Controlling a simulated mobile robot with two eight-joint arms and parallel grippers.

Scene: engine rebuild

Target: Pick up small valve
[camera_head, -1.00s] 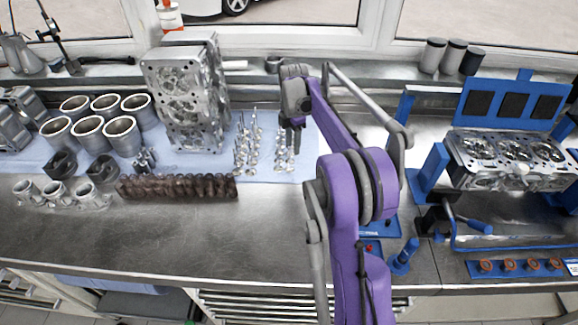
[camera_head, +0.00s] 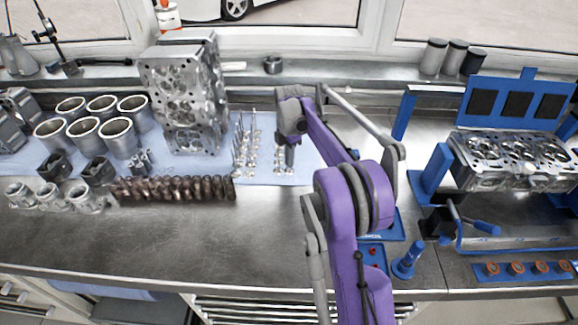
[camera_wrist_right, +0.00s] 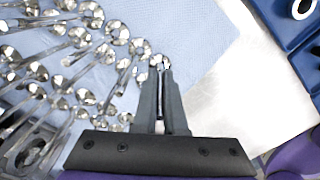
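Several small shiny valves (camera_head: 243,152) stand in rows on the blue cloth. Their round heads and thin stems also show in the right wrist view (camera_wrist_right: 97,18), mostly left of the fingers. My right gripper (camera_head: 289,160) points down at the right edge of this group, among the valves. In the wrist view its dark fingers (camera_wrist_right: 160,72) stand a narrow gap apart, with small valve heads (camera_wrist_right: 156,60) right at the tips. I see no valve lifted clear of the others. My left gripper is out of view.
A cylinder head (camera_head: 180,95) stands upright left of the valves. A dark camshaft-like part (camera_head: 175,190) lies in front. Cylinder liners (camera_head: 85,130) are at the left. A blue fixture (camera_head: 432,170) and another head (camera_head: 500,150) are at the right.

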